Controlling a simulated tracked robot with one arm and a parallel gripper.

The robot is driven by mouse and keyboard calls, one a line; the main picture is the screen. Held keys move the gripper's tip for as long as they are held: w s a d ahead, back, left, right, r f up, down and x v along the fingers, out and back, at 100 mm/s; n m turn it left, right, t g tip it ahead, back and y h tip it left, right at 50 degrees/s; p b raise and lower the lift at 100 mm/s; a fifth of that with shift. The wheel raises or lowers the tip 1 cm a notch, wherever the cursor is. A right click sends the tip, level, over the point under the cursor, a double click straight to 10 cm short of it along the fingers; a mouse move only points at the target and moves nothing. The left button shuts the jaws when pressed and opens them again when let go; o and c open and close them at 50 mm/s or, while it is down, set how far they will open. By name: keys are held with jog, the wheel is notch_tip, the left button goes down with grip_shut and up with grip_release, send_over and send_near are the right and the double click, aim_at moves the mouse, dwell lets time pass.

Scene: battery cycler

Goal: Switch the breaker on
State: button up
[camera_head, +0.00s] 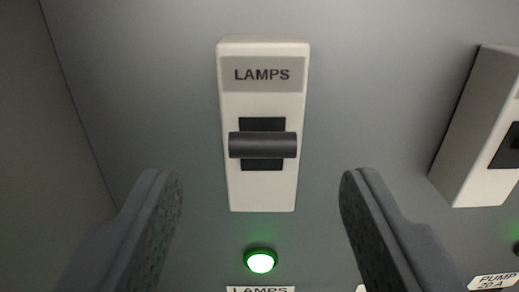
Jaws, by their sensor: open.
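A white breaker (234,188) labelled LAMPS is on the grey panel, upright near the centre of the view. Its dark horizontal lever (262,145) crosses a black slot near the slot's middle; I cannot tell from this view which switch position that is. My gripper (258,190) is open. Its two dark fingers are at the lower left and lower right, with the breaker between and beyond them in the picture. The fingers appear apart from the breaker and hold nothing.
A lit green lamp (261,261) is below the breaker, above a partly cut-off LAMPS label (261,289). Another white breaker (474,140) stands out at the right edge, with a PUMP 20 A label (494,281) below. A side wall (45,150) is at the left.

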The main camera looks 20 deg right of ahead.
jog(key=shift+w+d+p, duration=0.25)
jog(key=shift+w+p, duration=0.2)
jog(key=shift+w, duration=0.25)
grip_shut()
